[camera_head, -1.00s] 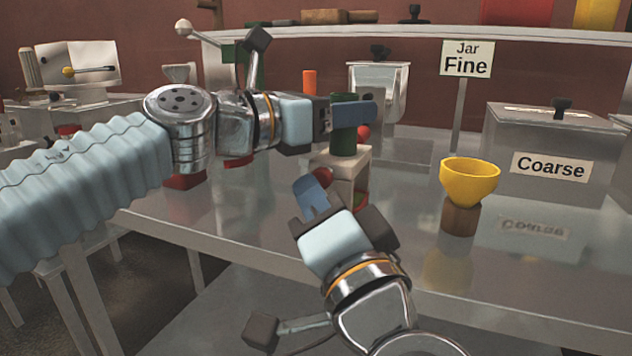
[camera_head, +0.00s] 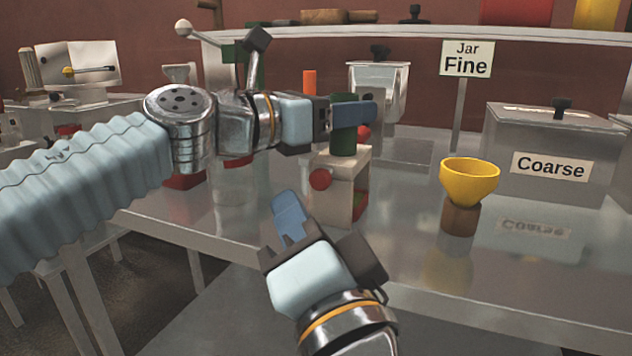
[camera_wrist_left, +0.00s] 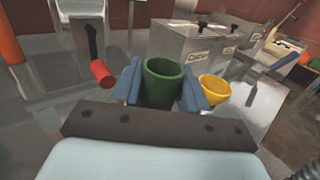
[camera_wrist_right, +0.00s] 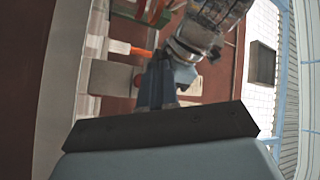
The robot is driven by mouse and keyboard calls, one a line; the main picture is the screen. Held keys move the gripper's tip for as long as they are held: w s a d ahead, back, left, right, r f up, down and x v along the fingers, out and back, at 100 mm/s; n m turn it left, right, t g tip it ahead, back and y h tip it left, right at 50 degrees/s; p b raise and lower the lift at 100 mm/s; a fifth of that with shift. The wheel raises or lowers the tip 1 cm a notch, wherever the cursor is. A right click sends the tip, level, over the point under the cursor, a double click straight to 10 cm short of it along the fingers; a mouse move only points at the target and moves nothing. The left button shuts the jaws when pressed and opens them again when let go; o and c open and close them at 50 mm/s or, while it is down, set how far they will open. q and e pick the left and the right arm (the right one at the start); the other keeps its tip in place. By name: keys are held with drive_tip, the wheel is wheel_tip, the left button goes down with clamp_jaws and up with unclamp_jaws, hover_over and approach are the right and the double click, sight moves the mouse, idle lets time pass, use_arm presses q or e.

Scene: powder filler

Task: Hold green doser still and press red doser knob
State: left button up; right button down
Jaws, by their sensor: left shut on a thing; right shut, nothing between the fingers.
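The doser is a cream block (camera_head: 342,166) with a green cup (camera_head: 344,138) on top, standing on the grey table. A round red knob (camera_head: 320,179) sits on its near face. My left gripper (camera_head: 352,115) is shut around the green cup, which also shows between the fingers in the left wrist view (camera_wrist_left: 163,84). My right gripper (camera_head: 288,210) is shut and empty, below and left of the red knob and apart from it. In the right wrist view its fingers (camera_wrist_right: 157,82) point toward the doser, partly hiding it.
A yellow bowl (camera_head: 469,182) on a brown stand is right of the doser. The Coarse bin (camera_head: 550,150) and Jar Fine sign (camera_head: 466,59) stand behind. A red handle (camera_wrist_left: 102,74) is left of the cup in the left wrist view. The table's front is clear.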

drive_tip(key=shift+s+a, duration=0.2)
drive_tip(key=shift+s, duration=0.3)
drive_tip(key=shift+s+a, duration=0.15)
drive_tip(key=shift+s, duration=0.3)
use_arm(q)
drive_tip(key=o, duration=1.3)
